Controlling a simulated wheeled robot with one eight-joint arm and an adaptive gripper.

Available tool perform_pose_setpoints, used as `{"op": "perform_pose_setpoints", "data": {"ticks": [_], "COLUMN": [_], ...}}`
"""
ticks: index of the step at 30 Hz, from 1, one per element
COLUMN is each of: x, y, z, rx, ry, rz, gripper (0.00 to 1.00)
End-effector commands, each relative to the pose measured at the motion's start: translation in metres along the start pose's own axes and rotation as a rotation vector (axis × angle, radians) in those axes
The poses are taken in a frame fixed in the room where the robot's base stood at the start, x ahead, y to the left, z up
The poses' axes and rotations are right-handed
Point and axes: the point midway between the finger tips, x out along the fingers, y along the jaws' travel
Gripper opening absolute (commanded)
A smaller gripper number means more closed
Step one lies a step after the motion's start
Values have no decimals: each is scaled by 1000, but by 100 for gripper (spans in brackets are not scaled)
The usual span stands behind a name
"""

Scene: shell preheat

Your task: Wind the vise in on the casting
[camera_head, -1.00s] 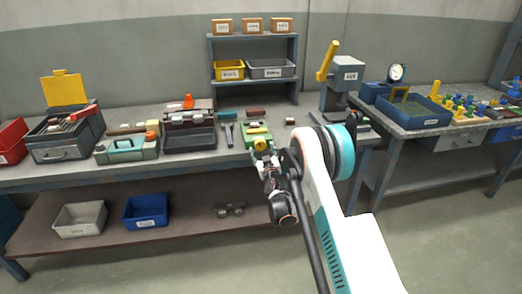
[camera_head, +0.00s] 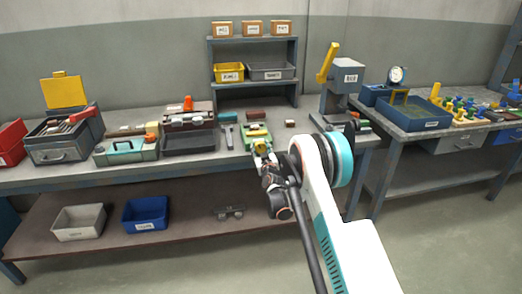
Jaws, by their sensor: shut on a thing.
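The vise (camera_head: 255,131) is the small green unit on the workbench, right of the hammer. A yellow part shows at its front, where my gripper (camera_head: 261,148) meets it. My gripper reaches in from the front and is shut on that yellow part, which looks like the vise handle. My wrist and fingers cover the front of the vise. I cannot make out the casting clearly; the vise jaws are too small to tell what lies between them.
A hammer (camera_head: 228,134) and an open dark toolbox (camera_head: 189,133) lie left of the vise. A press with a yellow lever (camera_head: 327,62) stands to the right. A small block (camera_head: 290,123) lies between. A shelf rack (camera_head: 211,65) stands behind.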

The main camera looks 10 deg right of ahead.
Motion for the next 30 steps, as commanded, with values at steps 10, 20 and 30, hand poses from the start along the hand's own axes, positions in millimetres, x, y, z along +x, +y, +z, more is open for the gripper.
{"op": "perform_pose_setpoints", "data": {"ticks": [10, 20, 30], "x": [0, 0, 0], "y": [1, 1, 1], "z": [0, 0, 0], "rx": [270, 410, 408], "ry": [0, 0, 0], "rz": [0, 1, 1], "gripper": [21, 21, 65]}}
